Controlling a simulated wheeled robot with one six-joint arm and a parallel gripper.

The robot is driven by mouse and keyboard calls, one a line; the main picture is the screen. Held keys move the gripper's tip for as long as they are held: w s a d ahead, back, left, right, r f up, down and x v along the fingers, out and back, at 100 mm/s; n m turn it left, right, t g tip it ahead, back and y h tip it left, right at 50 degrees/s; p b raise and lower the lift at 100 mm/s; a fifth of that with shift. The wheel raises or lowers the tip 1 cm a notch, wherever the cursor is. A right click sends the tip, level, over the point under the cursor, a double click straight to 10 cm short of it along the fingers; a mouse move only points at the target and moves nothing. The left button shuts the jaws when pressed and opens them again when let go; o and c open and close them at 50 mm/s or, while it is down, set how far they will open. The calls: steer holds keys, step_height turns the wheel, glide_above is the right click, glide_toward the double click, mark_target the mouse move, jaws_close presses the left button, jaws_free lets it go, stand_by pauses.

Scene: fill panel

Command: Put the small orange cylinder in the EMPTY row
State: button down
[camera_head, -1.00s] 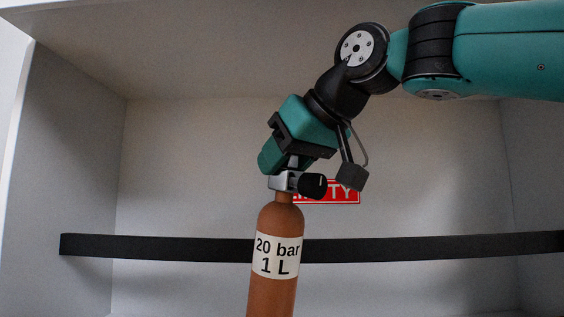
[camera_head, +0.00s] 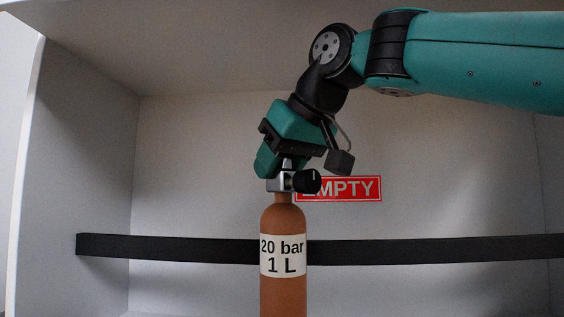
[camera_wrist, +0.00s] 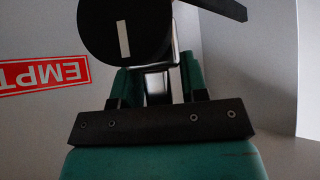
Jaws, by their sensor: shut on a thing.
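The small orange cylinder (camera_head: 283,219) hangs upright under my gripper (camera_head: 285,172) in the head view. It has a white label reading "20 bar 1 L" and a metal valve (camera_head: 280,182) with a black knob. My gripper is shut on the valve at its top. In the wrist view the black knob (camera_wrist: 125,30) and my gripper's fingers (camera_wrist: 157,82) show close up. The cylinder's bottom is below the head view's edge, so I cannot tell whether it touches a floor. The red EMPTY sign (camera_head: 352,188) is on the back wall behind it, its first letter partly covered by the knob.
A black horizontal bar (camera_head: 400,250) crosses the bay, behind the cylinder in the picture. Pale side walls (camera_head: 85,150) and a ceiling enclose the bay. No other cylinders show. There is open room on both sides of the cylinder.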

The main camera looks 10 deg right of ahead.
mark_target(313, 170)
steer(key=shift+s+f, duration=0.1)
steer(key=shift+f, duration=0.1)
stand_by(0.4)
steer(key=c, duration=0.6)
jaws_free()
steer(key=shift+f, duration=0.2)
steer(key=shift+c, duration=0.2)
steer(key=shift+r, duration=0.1)
steer(key=shift+r, duration=0.25)
steer(key=s+d+p, duration=0.1)
steer(key=s, duration=0.1)
steer(key=s+d+p, duration=0.1)
steer(key=s+d, duration=0.1)
steer(key=s, duration=0.1)
steer(key=s+d+r+p, duration=0.1)
steer(key=s+d+p, duration=0.1)
steer(key=shift+s+d, duration=0.1)
steer(key=shift+s, duration=0.25)
steer(key=shift+s+d+f+b, duration=0.15)
steer(key=shift+s+d+b, duration=0.4)
steer(key=shift+s, duration=0.2)
steer(key=shift+s+d+f+b, duration=0.15)
steer(key=shift+s+d+b, duration=0.25)
steer(key=shift+s+b, duration=0.25)
